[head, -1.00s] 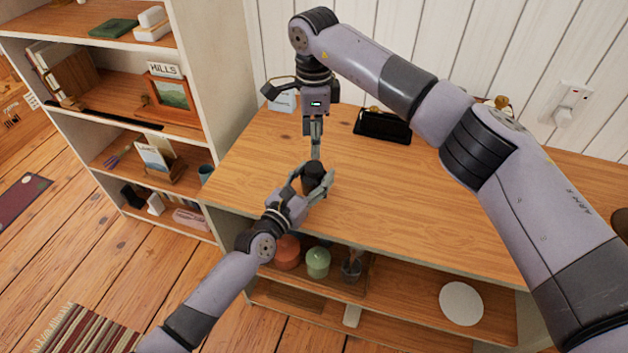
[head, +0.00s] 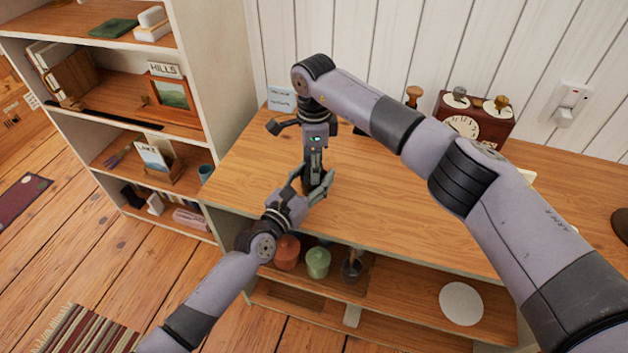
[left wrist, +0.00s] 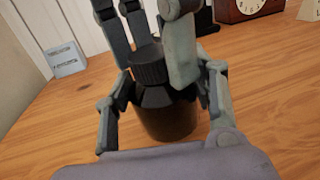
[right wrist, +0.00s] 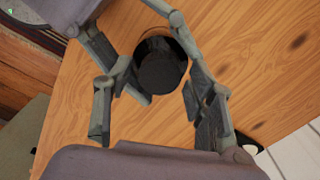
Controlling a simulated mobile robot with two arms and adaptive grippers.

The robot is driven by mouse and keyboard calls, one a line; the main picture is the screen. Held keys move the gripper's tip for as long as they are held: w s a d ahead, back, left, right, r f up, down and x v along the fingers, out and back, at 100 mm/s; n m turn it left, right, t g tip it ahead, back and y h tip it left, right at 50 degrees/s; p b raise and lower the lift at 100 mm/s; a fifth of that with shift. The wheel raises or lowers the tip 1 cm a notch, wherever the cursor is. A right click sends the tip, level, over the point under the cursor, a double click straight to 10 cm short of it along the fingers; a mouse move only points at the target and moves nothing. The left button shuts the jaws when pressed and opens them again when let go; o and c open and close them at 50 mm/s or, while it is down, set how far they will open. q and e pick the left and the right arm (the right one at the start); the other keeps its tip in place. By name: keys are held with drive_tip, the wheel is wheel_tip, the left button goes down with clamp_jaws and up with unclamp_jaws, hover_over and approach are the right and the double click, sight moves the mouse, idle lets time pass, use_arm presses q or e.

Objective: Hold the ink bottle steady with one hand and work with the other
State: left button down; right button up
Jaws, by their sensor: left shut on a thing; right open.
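The dark ink bottle (left wrist: 168,117) stands upright on the wooden top, with a ribbed black cap (left wrist: 147,66). My left gripper (head: 314,190) is shut around the bottle's body from the front left. My right gripper (head: 314,178) points down over the bottle from above, its fingers open on either side of the cap. In the right wrist view the cap (right wrist: 160,72) lies between the open right fingers (right wrist: 158,88), with gaps to both. In the head view the grippers hide most of the bottle.
Jars (head: 318,262) sit on the shelf below the front edge. A bookcase (head: 190,90) stands at left. The top right of the bottle is largely clear.

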clamp_jaws()
drive_tip(key=m, duration=0.5)
drive_tip(key=shift+m, duration=0.4)
drive_tip(key=m, duration=0.4)
drive_tip(key=shift+o, duration=0.3)
unclamp_jaws()
